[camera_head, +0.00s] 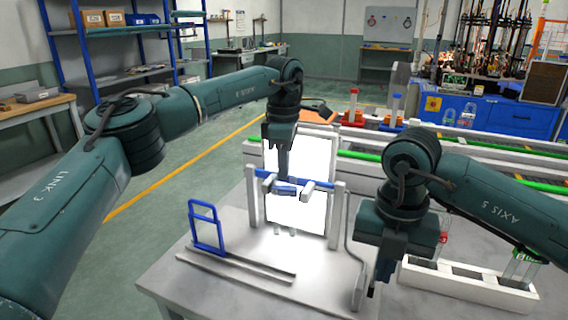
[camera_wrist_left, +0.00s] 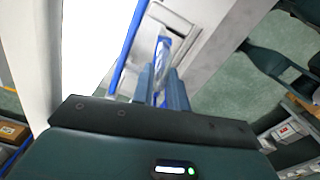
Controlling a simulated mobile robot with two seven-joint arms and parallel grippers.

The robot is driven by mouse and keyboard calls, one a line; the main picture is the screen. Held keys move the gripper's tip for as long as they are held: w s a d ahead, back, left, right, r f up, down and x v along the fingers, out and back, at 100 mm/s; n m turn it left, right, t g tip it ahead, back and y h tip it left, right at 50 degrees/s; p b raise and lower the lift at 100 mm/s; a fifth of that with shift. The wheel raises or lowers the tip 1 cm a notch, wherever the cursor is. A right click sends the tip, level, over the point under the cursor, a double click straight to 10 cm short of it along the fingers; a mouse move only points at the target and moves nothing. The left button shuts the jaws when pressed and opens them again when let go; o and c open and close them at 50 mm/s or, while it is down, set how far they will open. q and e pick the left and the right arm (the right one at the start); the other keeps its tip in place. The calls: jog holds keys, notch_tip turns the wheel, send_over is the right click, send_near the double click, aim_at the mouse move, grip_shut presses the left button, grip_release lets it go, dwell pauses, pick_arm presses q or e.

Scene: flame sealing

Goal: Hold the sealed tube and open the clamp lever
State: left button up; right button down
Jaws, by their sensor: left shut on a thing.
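My left gripper (camera_head: 285,180) reaches down to the blue clamp (camera_head: 318,185) between two pale posts in front of the bright white panel. In the left wrist view, its blue fingers (camera_wrist_left: 162,88) close on a slim, clear-blue piece that looks like the tube (camera_wrist_left: 162,48); the fingers hide part of it. I cannot make out the clamp lever clearly from the other blue clamp parts. My right gripper (camera_head: 381,278) points down at the right of the fixture, beside a bent grey rod, apart from the clamp. Its finger gap does not show.
A blue upright frame (camera_head: 206,228) stands by grey rails (camera_head: 240,265) at the table's left. A white rack (camera_head: 465,284) with a green-marked item (camera_head: 525,258) is at the right. A conveyor with green strips (camera_head: 480,173) runs behind. The table's front left is clear.

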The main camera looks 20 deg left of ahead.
pick_arm(q)
jog(key=shift+a, duration=0.1)
pick_arm(e)
notch_tip(320, 180, up, 9)
dwell(0.5)
jog(key=shift+r, duration=0.35)
pick_arm(q)
jog(key=shift+p, duration=0.55)
pick_arm(e)
jog(key=shift+r, duration=0.25)
jog(key=shift+f, duration=0.1)
